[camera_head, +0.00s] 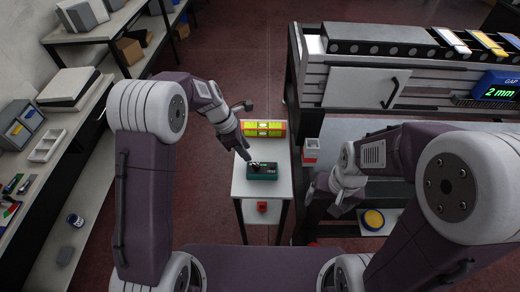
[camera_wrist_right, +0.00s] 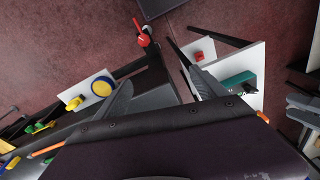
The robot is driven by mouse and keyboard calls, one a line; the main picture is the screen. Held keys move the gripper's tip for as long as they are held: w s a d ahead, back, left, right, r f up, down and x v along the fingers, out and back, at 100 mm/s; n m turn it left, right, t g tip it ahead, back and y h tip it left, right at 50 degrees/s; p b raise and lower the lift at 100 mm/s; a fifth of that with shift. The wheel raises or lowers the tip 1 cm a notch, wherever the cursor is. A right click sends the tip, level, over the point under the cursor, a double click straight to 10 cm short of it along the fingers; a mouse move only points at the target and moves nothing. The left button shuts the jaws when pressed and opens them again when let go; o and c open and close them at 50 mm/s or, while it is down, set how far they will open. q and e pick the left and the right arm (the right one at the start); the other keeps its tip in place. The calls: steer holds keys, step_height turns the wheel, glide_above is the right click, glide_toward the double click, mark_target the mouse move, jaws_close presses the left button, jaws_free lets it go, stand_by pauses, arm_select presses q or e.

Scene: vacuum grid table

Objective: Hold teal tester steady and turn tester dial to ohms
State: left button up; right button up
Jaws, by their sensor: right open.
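The teal tester (camera_head: 264,173) lies on a small white table (camera_head: 249,192) in the head view. It also shows in the right wrist view (camera_wrist_right: 238,80), just right of one finger. Its dial is too small to make out. My left gripper (camera_head: 247,158) points down at the tester's left end. Whether it touches the tester or is shut on it I cannot tell. My right gripper (camera_head: 323,203) is to the right of the small table, apart from the tester. In its wrist view the two fingers (camera_wrist_right: 163,90) are spread wide with nothing between them.
A yellow-green level-like block (camera_head: 263,128) lies behind the tester on the table. A red object (camera_head: 262,206) sits on its lower shelf. Shelves line the left wall.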

steer(key=w+a+r+m+y, duration=0.1)
steer(key=w+a+r+m, duration=0.25)
steer(key=w+m, duration=0.45)
steer(key=m+g+y, duration=0.1)
steer(key=m+y, duration=0.2)
steer(key=m, duration=0.5)
glide_above(270, 169)
steer(key=d, duration=0.3)
step_height(270, 169, down, 11)
steer(key=x, duration=0.8)
steer(key=shift+w+f, duration=0.1)
arm_select(q)
steer(key=shift+w+a+f, duration=0.1)
steer(key=shift+a, duration=0.2)
arm_select(e)
steer(key=shift+c, duration=0.3)
